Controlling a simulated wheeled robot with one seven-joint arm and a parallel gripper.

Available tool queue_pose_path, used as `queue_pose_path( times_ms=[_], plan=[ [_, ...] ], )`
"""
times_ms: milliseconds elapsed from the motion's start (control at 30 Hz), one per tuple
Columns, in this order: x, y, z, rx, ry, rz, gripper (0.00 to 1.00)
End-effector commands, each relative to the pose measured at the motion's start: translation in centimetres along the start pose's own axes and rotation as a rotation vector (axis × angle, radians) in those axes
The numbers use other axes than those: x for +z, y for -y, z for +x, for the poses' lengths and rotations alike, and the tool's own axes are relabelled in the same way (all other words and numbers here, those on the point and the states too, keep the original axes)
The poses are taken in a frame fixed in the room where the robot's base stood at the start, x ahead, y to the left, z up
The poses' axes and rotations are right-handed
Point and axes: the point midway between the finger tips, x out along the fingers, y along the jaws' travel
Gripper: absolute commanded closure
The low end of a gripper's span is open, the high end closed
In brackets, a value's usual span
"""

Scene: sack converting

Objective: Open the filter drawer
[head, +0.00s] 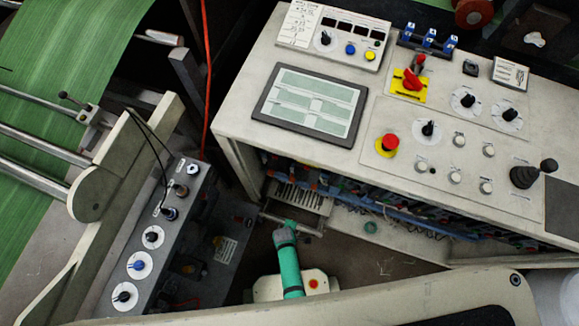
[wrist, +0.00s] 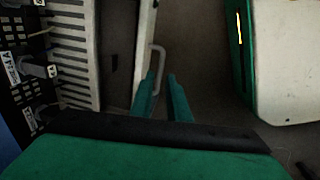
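The filter drawer (head: 303,198) is low in the open cabinet under the control desk. Its pale front panel (wrist: 145,45) shows in the wrist view, with a slatted grey part (wrist: 75,50) and a dark gap behind it. I cannot tell surely how far out the drawer stands. A pale U-shaped handle (wrist: 161,56) sticks out from the front. My gripper (wrist: 161,80) has its two green fingers apart, with the handle bar between their tips. No firm contact shows. In the head view my gripper (head: 288,226) is at the drawer front, and the fingers are too small to judge.
The control desk (head: 240,113) overhangs the drawer, with wiring (head: 400,215) to its right. A grey switch box (head: 150,237) stands at left. A pale machine beam (head: 420,300) crosses the foreground. Bare floor (wrist: 200,40) lies in front of the drawer.

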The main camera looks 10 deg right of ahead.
Motion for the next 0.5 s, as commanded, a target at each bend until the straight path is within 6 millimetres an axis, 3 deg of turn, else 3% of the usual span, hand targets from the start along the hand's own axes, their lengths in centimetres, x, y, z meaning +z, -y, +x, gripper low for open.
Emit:
queue_pose_path(
  times_ms=[200, 500],
  plan=[
    [0.0, 0.0, 2.7, -0.001, 0.001, 0.002, 0.85],
    [0.0, -0.1, 4.6, 0.000, 0.000, 0.002, 0.85]
  ],
)
